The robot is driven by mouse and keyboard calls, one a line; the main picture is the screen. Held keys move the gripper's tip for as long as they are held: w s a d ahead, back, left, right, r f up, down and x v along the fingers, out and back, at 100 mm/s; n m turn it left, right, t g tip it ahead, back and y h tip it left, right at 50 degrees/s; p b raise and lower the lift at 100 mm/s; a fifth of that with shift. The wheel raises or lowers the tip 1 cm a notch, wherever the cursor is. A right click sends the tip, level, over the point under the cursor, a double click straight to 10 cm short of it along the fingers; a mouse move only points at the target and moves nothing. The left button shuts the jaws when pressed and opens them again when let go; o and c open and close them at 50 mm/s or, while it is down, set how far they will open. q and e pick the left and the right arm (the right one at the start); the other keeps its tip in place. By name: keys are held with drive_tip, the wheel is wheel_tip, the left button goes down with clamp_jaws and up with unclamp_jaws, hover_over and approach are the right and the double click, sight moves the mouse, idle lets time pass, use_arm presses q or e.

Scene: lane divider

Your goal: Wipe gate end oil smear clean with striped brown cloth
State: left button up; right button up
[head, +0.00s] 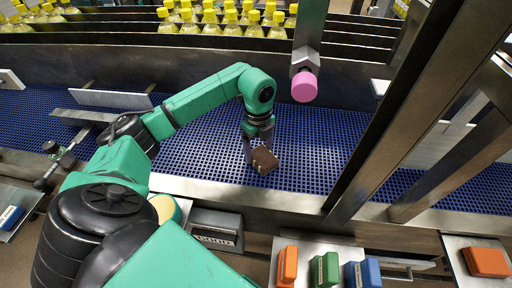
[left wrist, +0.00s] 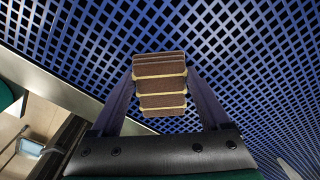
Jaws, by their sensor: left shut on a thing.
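The striped brown cloth (head: 264,160) is a small folded block, brown with pale stripes. My left gripper (head: 254,154) is shut on it and holds it over the blue mesh conveyor belt. In the left wrist view the cloth (left wrist: 160,88) sits between the two fingers of my left gripper (left wrist: 162,100), with the belt behind it. I cannot tell whether the cloth touches the belt. I cannot make out the oil smear in either view. My right gripper is not in view.
A pink-tipped post (head: 305,86) hangs over the belt (head: 325,130). Slanted steel beams (head: 405,110) stand on the right. Yellow-capped bottles (head: 240,20) line the back. Orange, green and blue blocks (head: 325,269) lie on a front tray. A white divider plate (head: 112,99) is at left.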

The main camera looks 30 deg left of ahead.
use_arm(q)
drive_tip(key=shift+w+d+f, duration=0.1)
drive_tip(key=shift+w+d, duration=0.15)
drive_tip(key=shift+d, duration=0.45)
drive_tip(key=shift+w+d+f, duration=0.1)
drive_tip(key=shift+w+d, duration=0.1)
drive_tip(key=shift+d, duration=0.45)
drive_tip(key=r+p, duration=0.4)
drive_tip(key=r, duration=0.1)
drive_tip(key=shift+w+r+p, duration=0.2)
drive_tip(key=shift+r+p, duration=0.1)
drive_tip(key=shift+r, duration=0.05)
drive_tip(key=shift+s+r, duration=0.1)
drive_tip(key=shift+r, duration=0.15)
